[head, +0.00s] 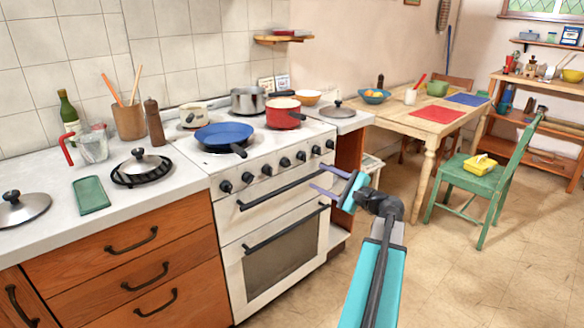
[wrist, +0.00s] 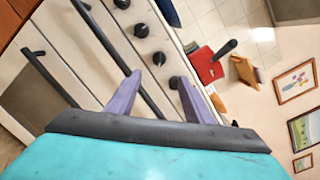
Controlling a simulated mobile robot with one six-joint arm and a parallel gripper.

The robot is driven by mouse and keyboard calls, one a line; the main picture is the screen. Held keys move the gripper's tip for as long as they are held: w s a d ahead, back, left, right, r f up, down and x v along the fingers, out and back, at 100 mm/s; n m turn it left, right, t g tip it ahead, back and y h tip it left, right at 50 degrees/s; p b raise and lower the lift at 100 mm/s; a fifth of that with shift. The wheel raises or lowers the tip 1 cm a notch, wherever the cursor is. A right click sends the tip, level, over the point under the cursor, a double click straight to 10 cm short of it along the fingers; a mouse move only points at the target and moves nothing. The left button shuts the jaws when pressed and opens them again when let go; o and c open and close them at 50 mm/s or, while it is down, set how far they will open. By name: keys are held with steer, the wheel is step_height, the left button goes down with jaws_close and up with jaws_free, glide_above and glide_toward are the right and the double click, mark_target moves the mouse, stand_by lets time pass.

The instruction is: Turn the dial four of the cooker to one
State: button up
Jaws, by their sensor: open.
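The white cooker (head: 270,225) stands in the middle of the head view, with a row of several black dials along its front. The fourth dial from the left (head: 284,161) is among them; its setting is too small to read. In the wrist view, several dials run diagonally; one dial (wrist: 159,58) lies just beyond the space between the fingertips, and another (wrist: 175,82) is by the right finger's tip. I cannot tell which numbers these are. My gripper (head: 318,178) is open and empty, in front of the cooker's right side; its two purple fingers also show in the wrist view (wrist: 158,80).
The long upper oven handle (head: 280,190) runs below the dials, close to my fingers. A blue pan (head: 223,134) and a red pot (head: 284,114) stand on the hob. A green chair (head: 485,180) stands at the right. The floor (head: 445,285) in front is clear.

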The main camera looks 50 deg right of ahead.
mark_target(290, 165)
steer(key=shift+w, duration=0.2)
steer(key=w, duration=1.3)
steer(key=shift+w+a+b, duration=0.2)
steer(key=shift+w+b, duration=0.05)
steer(key=shift+b, duration=0.1)
steer(key=c, duration=1)
steer(key=shift+c, duration=0.2)
